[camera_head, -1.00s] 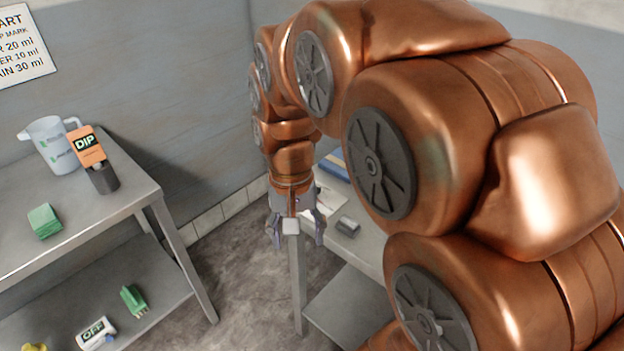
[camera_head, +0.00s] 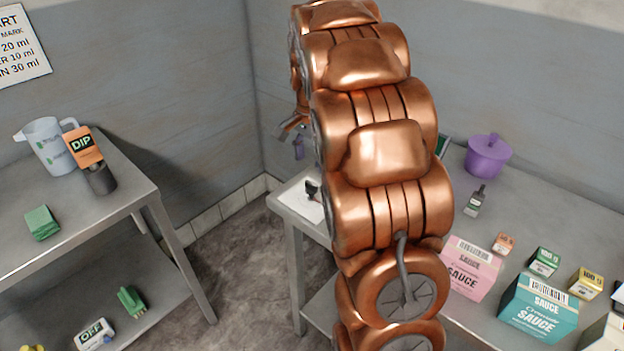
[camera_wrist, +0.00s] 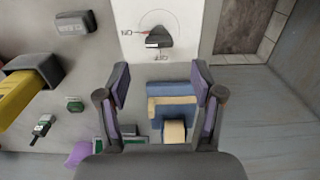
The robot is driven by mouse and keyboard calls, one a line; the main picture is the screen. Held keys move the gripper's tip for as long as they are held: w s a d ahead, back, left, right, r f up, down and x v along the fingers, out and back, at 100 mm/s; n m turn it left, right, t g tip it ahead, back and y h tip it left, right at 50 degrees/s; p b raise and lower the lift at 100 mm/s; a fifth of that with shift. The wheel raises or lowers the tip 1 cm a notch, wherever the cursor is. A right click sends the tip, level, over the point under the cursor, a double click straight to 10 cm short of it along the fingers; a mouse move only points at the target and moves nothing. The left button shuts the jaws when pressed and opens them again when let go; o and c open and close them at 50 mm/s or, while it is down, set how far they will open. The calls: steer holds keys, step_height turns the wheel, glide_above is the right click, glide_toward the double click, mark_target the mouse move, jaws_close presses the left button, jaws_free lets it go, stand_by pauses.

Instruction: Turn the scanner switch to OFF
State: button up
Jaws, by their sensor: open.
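The scanner switch is a dark knob (camera_wrist: 158,39) on a white plate (camera_wrist: 185,20) with a printed arc, at the top of the wrist view. A small red mark lies on its left side, beside a label that seems to read ON upside down; another label, probably OFF, is below the knob. In the head view the knob (camera_head: 312,190) sits on the plate near the right table's corner, partly behind my arm. My gripper (camera_wrist: 160,83) is open and empty, its purple-padded fingers apart from the knob. In the head view my gripper (camera_head: 294,135) is partly hidden by my arm.
A blue and tan block-like item (camera_wrist: 172,105) shows between my fingers. A yellow-and-dark item (camera_wrist: 30,85) and a grey block (camera_wrist: 73,23) lie left. Sauce boxes (camera_head: 540,308) and a purple pot (camera_head: 488,155) stand on the right table (camera_head: 545,210). Floor (camera_head: 250,260) between tables is clear.

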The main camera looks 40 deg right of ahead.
mark_target(311, 183)
steer(key=shift+f+p, duration=0.95)
steer(key=shift+f, duration=2.55)
steer(key=c, duration=1.1)
